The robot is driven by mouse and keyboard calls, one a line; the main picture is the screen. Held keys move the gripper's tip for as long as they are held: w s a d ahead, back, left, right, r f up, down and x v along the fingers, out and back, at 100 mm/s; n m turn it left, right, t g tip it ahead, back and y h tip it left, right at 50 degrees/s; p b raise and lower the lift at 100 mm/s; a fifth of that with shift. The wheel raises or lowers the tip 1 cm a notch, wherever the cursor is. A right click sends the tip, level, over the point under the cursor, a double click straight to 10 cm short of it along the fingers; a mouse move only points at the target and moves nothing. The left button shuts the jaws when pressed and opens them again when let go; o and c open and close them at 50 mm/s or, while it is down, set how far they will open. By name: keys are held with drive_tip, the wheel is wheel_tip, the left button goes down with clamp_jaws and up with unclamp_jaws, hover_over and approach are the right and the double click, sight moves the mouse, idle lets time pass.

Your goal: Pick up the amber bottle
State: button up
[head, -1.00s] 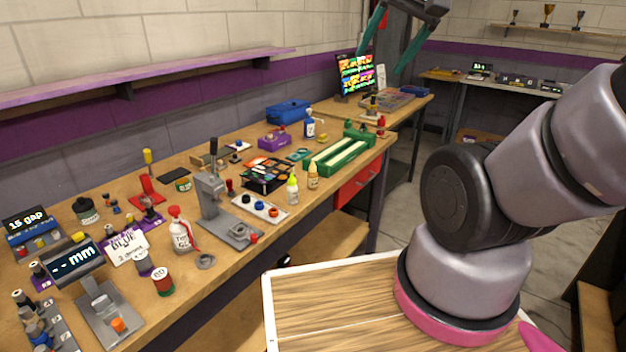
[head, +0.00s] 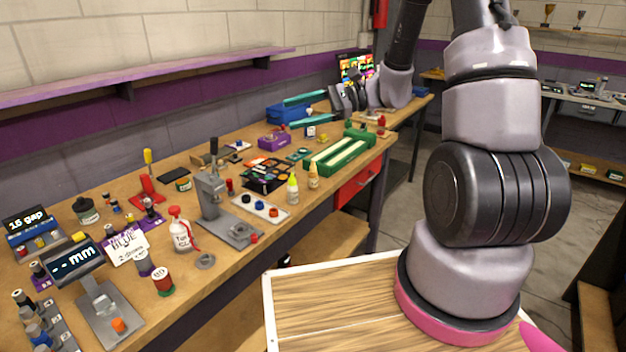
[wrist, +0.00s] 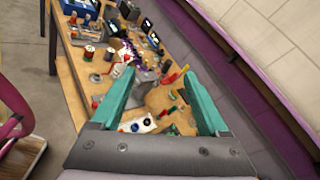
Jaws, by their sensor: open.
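The amber bottle (head: 313,177) stands upright on the workbench in the head view, near the front edge. It is just right of a pale bottle with a yellow-green cap (head: 292,190) and left of the green slotted tray. My gripper (head: 289,112) is open and empty, with teal fingers pointing left over the back of the bench, apart from the amber bottle. The wrist view shows both fingers (wrist: 158,76) spread wide with the bench beyond them. I cannot make out the amber bottle in the wrist view.
The green slotted tray (head: 340,154) stands right of the bottle. A dark tray of coloured parts (head: 268,176) and a white plate with coloured knobs (head: 259,207) lie to its left. A blue bin (head: 284,112) stands behind, by the wall. A purple shelf (head: 150,78) runs along the wall.

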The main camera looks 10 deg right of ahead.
drive_tip(key=w+d+f+m+t+y, duration=0.1)
drive_tip(key=w+f+m+t, duration=0.2)
drive_tip(key=w+f+m, duration=0.15)
drive_tip(key=m+t+h, duration=0.7)
drive_tip(key=m+t, duration=0.4)
drive_tip(key=m, duration=0.1)
approach(317, 176)
drive_tip(key=x, duration=1.4)
drive_tip(key=shift+w+a, duration=0.2)
clamp_jaws()
